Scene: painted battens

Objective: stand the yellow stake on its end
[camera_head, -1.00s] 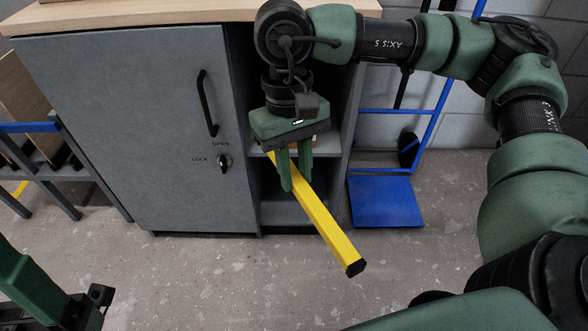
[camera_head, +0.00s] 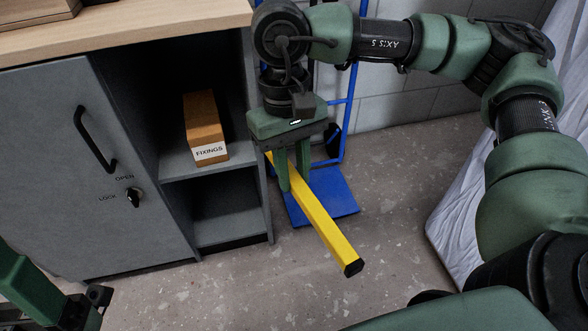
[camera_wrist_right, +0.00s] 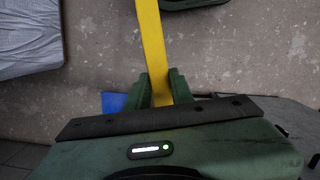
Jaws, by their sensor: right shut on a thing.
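The yellow stake (camera_head: 325,227) is a long square bar with a black end cap. It is tilted, its capped end pointing down and toward me in the head view. My right gripper (camera_head: 294,184) is shut on the stake near its far end, and the stake appears to hang above the floor. The stake (camera_wrist_right: 152,45) also runs up from between the fingers of my right gripper (camera_wrist_right: 160,86) in the right wrist view. Its far end is partly hidden behind the gripper. At the lower left, part of my left arm shows, but its fingertips are not visible.
A grey cabinet (camera_head: 60,160) with a wooden top stands at the left. Its open shelf holds a FIXINGS box (camera_head: 204,125). A blue hand truck (camera_head: 335,192) stands behind the gripper. A pale wrapped object (camera_head: 470,215) is at the right. The floor (camera_head: 400,175) between is clear.

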